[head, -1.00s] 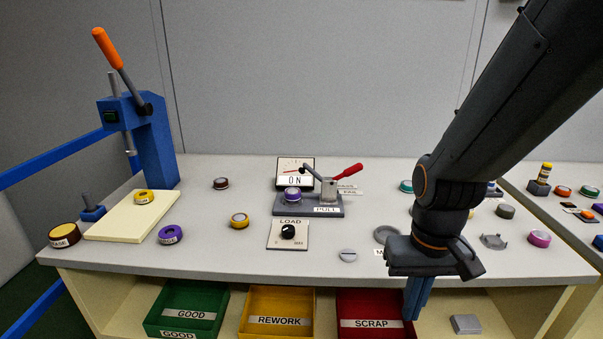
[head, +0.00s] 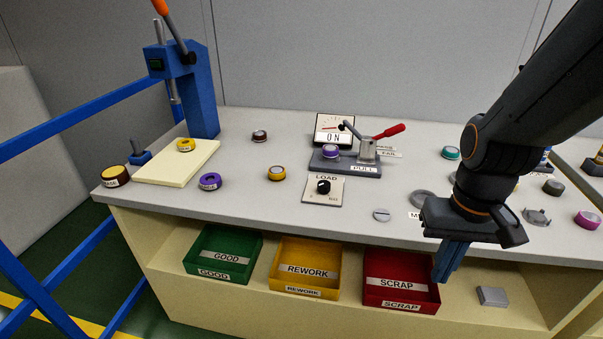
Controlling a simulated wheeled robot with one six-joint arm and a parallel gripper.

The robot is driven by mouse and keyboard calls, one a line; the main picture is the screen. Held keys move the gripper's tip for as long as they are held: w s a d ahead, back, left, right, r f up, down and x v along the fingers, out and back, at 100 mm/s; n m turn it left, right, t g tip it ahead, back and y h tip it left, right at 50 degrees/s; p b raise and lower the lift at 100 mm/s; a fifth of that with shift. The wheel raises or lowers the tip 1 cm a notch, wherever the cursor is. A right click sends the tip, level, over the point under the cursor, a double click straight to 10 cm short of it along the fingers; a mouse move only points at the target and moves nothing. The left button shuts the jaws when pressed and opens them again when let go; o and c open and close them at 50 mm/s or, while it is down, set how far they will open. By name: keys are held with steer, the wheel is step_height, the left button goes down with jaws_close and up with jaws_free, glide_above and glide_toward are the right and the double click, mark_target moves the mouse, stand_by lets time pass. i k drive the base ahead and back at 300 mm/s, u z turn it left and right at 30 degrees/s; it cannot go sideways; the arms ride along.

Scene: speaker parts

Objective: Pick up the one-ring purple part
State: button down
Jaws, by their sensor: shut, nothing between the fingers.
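A purple part (head: 210,181) with a dark centre and a white label on its side lies on the front left of the bench. Another purple part (head: 332,152) with a light rim sits in the grey fixture with the red lever. The ring count on either is too small to tell. A magenta part (head: 587,220) lies at the far right. My gripper (head: 445,275) is shut and empty. It points down at the bench's front edge, right of the red bin in the picture, well away from both purple parts.
Green (head: 222,255), yellow (head: 305,268) and red (head: 401,280) bins stand on the shelf below the bench top. A blue press (head: 205,95) stands at the back left beside a cream board (head: 180,165). A blue rail (head: 85,110) runs along the left side.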

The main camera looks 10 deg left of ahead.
mark_target(329, 151)
steer(key=u, duration=1.7)
steer(key=k, duration=0.4)
steer(key=u, duration=1)
steer(key=k, duration=0.95)
steer(key=u, duration=0.3)
steer(key=i, duration=1.35)
steer(key=z, duration=1.35)
steer(key=i, duration=0.95)
steer(key=z, duration=1.4)
steer(key=i, duration=0.3)
steer(key=z, duration=0.3)
